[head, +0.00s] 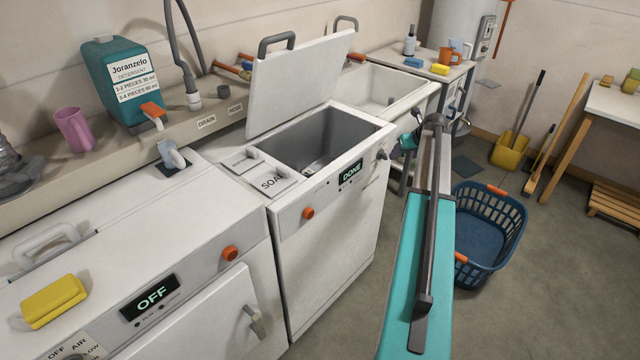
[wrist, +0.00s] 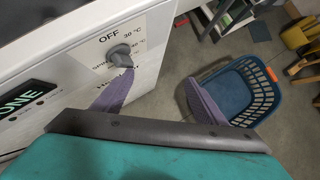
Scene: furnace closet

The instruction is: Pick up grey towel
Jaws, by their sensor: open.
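I cannot make out a grey towel in either view. The top-loading washer (head: 330,245) stands with its lid (head: 300,80) raised and its display reading DONE. Its grey tub (head: 325,140) is open, but its bottom is mostly hidden by the front wall. My gripper (head: 409,142) is at the washer's front right corner, outside the tub, partly hidden by my teal arm. In the wrist view my gripper (wrist: 160,80) has its two purple-grey fingers spread apart with nothing between them. The left finger's tip appears close to the washer's dial (wrist: 119,55).
A blue laundry basket (head: 490,225) stands on the floor right of my arm. A white sink (head: 385,90) is behind the washer. A second machine (head: 160,270) reading OFF, with a yellow sponge (head: 53,300) on top, is at left.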

